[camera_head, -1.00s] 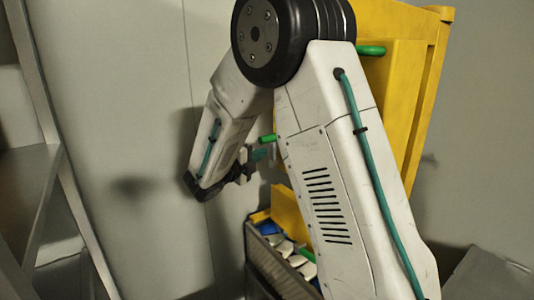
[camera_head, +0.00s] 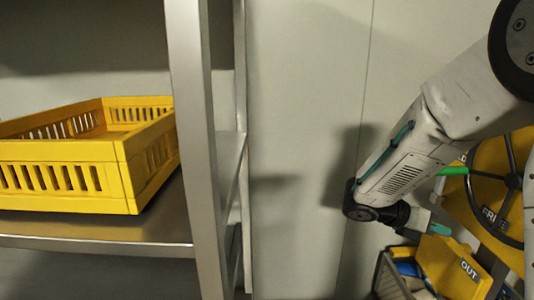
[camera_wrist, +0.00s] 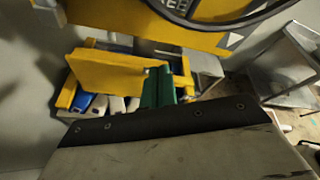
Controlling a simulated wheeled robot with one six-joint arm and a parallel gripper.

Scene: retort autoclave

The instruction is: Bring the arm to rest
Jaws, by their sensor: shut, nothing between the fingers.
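My gripper (camera_head: 440,230) shows at the right of the head view, at the end of my white arm. Its green-tipped fingers point right, towards the yellow machine. In the wrist view my gripper (camera_wrist: 159,88) shows as green fingers close together, shut and empty. The fingers appear in front of a yellow flap of a bin. Whether they touch anything cannot be told, but I see nothing held.
A yellow crate (camera_head: 66,178) sits on a metal shelf (camera_head: 110,228) at left. A yellow panel with a dark handwheel (camera_head: 512,182) stands at right. Below it is a bin with a yellow "OUT" flap (camera_head: 455,268) and several pouches. The grey wall between is bare.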

